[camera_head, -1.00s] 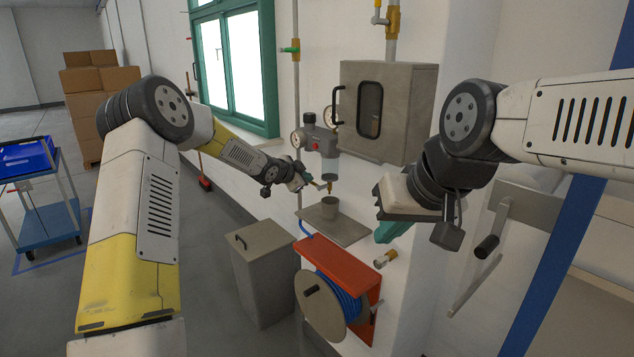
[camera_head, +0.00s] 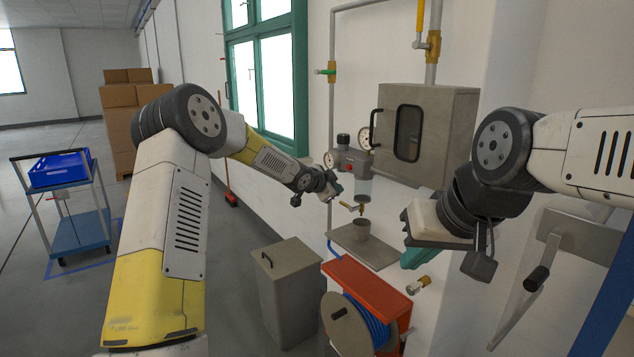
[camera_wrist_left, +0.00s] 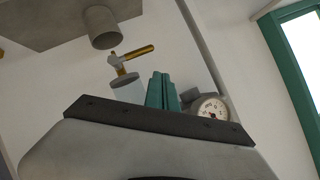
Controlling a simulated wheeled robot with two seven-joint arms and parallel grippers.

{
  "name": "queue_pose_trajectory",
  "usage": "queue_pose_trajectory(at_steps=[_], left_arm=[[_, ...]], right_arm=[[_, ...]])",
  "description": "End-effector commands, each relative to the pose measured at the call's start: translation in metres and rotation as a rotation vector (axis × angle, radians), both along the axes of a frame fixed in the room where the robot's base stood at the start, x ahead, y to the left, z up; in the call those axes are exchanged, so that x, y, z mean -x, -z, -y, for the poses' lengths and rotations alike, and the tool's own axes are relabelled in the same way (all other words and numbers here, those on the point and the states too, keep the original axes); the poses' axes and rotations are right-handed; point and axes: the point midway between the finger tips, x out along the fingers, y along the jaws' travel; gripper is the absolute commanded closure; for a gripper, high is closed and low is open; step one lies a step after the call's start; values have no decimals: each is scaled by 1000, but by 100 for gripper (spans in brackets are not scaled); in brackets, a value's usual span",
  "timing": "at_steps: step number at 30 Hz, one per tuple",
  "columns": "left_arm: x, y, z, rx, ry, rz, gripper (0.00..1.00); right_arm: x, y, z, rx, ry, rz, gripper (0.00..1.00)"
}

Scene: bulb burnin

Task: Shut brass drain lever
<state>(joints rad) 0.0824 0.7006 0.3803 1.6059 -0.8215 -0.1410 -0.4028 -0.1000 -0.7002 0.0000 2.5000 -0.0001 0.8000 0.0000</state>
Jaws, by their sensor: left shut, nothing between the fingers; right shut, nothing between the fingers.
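The brass drain lever (camera_head: 347,205) sits on the drain valve under the clear bowl (camera_head: 364,188) of the grey filter unit. In the left wrist view, which shows the scene upside down, the lever (camera_wrist_left: 137,52) sticks out sideways from the brass valve (camera_wrist_left: 117,66). My left gripper (camera_head: 334,190) is shut and empty, just up and left of the lever in the head view. Its teal fingers (camera_wrist_left: 161,90) appear apart from the lever in the wrist view. My right gripper (camera_head: 418,256) is shut and empty, right of the cup; its fingers are partly hidden.
A grey cup (camera_head: 360,231) stands on a wall shelf (camera_head: 381,253) below the valve. Pressure gauges (camera_head: 331,159) and a grey cabinet (camera_head: 445,135) are close by. A red hose reel (camera_head: 366,287) and a grey bin (camera_head: 290,288) are below.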

Motion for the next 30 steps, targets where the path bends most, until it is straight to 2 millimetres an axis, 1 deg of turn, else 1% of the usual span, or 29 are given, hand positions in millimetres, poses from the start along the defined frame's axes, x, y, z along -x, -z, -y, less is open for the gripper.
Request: queue_pose_trajectory(at_steps=[1, 3, 9, 15, 23, 30], left_arm=[[4, -8, -4, 0, -2, 1, 100], [10, -14, -16, 0, -4, 0, 100], [28, -33, -40, 0, -4, 0, 100], [41, -48, -57, 1, -4, -1, 100], [49, -56, -66, 0, 0, 0, 100], [50, -57, -66, -1, 1, 0, 100]], right_arm=[[0, 0, 0, 0, 0, 0, 100], [0, 0, 0, 0, 0, -1, 100], [0, 0, 0, 0, 0, 0, 100], [0, 0, 0, 0, 0, 0, 100], [0, 0, 0, 0, 0, 0, 100], [0, 0, 0, 0, 0, 0, 100]])
